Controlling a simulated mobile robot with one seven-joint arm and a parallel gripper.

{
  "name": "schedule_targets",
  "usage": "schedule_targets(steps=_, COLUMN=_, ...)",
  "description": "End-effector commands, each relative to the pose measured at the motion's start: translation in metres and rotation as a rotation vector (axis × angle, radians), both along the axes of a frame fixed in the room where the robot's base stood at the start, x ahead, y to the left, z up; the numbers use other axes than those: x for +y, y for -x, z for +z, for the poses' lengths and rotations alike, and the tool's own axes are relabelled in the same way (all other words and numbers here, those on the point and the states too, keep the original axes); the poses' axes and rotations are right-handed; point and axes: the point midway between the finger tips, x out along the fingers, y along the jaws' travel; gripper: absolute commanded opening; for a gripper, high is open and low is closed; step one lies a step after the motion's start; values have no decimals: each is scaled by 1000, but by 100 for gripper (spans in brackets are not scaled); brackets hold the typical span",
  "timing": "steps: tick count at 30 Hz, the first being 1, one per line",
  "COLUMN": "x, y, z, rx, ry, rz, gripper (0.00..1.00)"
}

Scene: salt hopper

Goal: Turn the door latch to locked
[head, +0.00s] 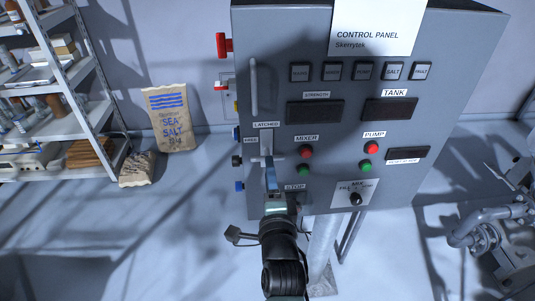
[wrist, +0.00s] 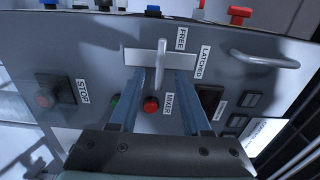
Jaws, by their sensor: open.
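The door latch (head: 250,158) is a light grey bar on an upright plate on the grey control cabinet, beside the labels LATCHED and FREE. In the wrist view the latch bar (wrist: 161,62) crosses its plate, with the FREE label (wrist: 180,38) near its far end and the LATCHED label (wrist: 203,62) beyond the plate's right end. The bar lies crosswise to the LATCHED direction. My gripper (wrist: 161,78) is open, with its two bluish fingers on either side of the bar's near end. I cannot tell whether they touch it. In the head view my gripper (head: 270,172) partly hides the latch.
A fixed door handle (head: 253,87) stands above the latch. Mixer buttons (head: 305,153) sit to the right, and the red one also shows between my fingers (wrist: 151,105). Coloured knobs (head: 238,160) line the cabinet's left side. Shelves, a salt sack (head: 168,118) and pipes stand farther off.

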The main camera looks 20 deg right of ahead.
Motion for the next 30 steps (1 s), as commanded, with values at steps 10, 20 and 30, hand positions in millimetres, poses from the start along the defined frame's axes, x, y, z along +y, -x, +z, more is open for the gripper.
schedule_targets(steps=10, x=-12, y=-42, z=1, rx=-1, ry=1, rz=0, gripper=48)
schedule_targets(steps=20, x=-15, y=-51, z=1, rx=-1, ry=1, rz=0, gripper=48)
schedule_targets(steps=30, x=-15, y=-51, z=0, rx=-1, ry=1, rz=0, gripper=12)
